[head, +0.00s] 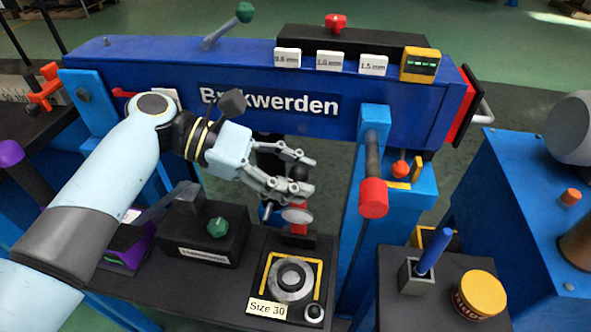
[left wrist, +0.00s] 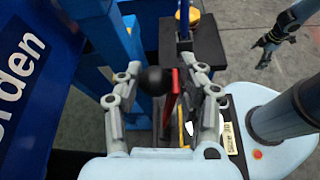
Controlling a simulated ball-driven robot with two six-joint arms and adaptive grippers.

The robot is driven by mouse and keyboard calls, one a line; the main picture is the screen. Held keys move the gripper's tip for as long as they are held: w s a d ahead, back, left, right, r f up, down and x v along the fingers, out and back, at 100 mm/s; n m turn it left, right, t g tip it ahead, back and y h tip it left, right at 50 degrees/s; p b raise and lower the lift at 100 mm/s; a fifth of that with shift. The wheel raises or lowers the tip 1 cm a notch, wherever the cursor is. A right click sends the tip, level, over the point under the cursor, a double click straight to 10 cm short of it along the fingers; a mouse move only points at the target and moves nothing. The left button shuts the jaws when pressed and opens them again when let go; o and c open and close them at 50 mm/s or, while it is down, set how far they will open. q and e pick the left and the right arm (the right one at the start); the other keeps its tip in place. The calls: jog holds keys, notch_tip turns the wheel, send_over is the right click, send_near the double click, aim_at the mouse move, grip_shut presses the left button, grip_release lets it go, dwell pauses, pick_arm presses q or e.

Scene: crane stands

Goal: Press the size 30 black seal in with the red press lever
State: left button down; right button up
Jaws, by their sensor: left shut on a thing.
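My left gripper (head: 302,174) reaches in under the blue beam and is shut on the black ball knob (head: 298,173) of the red press lever. In the left wrist view the knob (left wrist: 155,80) sits between the fingers, beside the red lever bar (left wrist: 173,95). Below the gripper, a pale disc (head: 297,215) shows above a red part of the press. In front is the Size 30 station, with a round metal ring piece (head: 290,278) in a yellow-edged frame. I cannot clearly make out the black seal. My right gripper (left wrist: 264,52) shows small and dark in the left wrist view.
The blue beam (head: 330,105) spans above the gripper. A red-ended cylinder (head: 373,197) hangs to its right. A black box with a green knob (head: 218,227) stands left of the station. A blue-handled tool (head: 434,250) and yellow-lidded tin (head: 482,293) stand at right.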

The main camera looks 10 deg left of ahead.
pick_arm(q)
jog(key=shift+w+r, duration=0.2)
jog(key=shift+s+p, duration=0.25)
jog(key=shift+p, duration=0.15)
jog(key=s+f+m+t+p, duration=0.2)
jog(key=s+f+p, duration=0.1)
jog(key=s, duration=0.5)
jog(key=shift+m+p, duration=0.4)
jog(key=shift+p, duration=0.15)
jog(key=c, duration=1.1)
grip_release()
jog(key=shift+f, duration=0.1)
jog(key=shift+o, duration=0.7)
